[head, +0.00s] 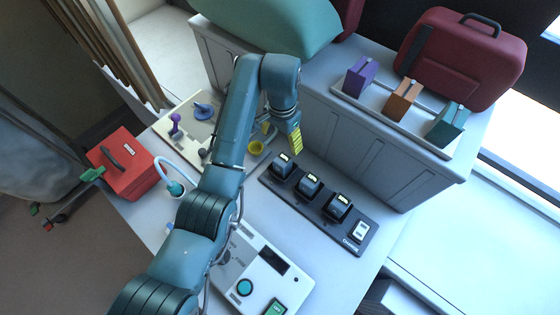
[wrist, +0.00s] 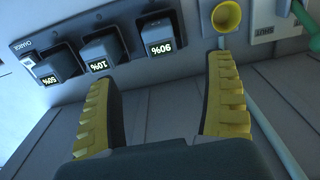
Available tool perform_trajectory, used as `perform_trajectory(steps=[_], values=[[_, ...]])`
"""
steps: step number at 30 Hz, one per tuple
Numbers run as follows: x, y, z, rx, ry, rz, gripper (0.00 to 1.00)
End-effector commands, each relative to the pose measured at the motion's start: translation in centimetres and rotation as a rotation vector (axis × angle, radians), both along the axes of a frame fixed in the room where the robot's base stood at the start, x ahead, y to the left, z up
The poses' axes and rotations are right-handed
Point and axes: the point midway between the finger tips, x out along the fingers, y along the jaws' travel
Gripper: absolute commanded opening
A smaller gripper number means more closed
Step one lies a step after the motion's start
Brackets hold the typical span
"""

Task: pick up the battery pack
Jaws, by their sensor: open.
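Three dark battery packs stand in a row in a dark charging dock (head: 318,222) on the light bench. In the head view the left pack (head: 283,166) is nearest my gripper, then the middle pack (head: 308,186) and the right pack (head: 338,206). In the wrist view their lit labels are upside down and seem to read 90% on the nearest pack (wrist: 160,35), 10% on the middle one (wrist: 104,50) and 50% on the far one (wrist: 52,68). My gripper (head: 295,140), with yellow fingers, is open and empty just beyond the left pack. No pack is between the fingers (wrist: 163,75).
A grey cabinet (head: 345,140) rises close behind the dock. A yellow cup (head: 256,147) sits left of my gripper. A white panel (head: 250,270) with a dial and buttons lies in front. A red box (head: 122,165) stands at the left.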

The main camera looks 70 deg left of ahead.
Motion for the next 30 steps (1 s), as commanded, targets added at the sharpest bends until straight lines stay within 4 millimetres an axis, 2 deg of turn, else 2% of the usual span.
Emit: perform_trajectory(steps=[1, 3, 9, 14, 21, 24, 30], values=[[0.0, 0.0, -2.4, -0.001, 0.001, 0.000, 0.85], [0.1, 0.0, -4.1, 0.001, 0.000, 0.000, 0.85], [0.1, 0.0, -7.6, 0.001, 0.000, 0.000, 0.85], [0.2, 0.0, -9.2, 0.003, -0.002, 0.000, 0.85], [0.4, 0.1, -13.3, 0.001, 0.000, 0.000, 0.85], [0.4, 0.1, -14.1, 0.003, -0.002, 0.000, 0.85], [0.4, 0.1, -14.2, 0.004, -0.003, 0.000, 0.85]])
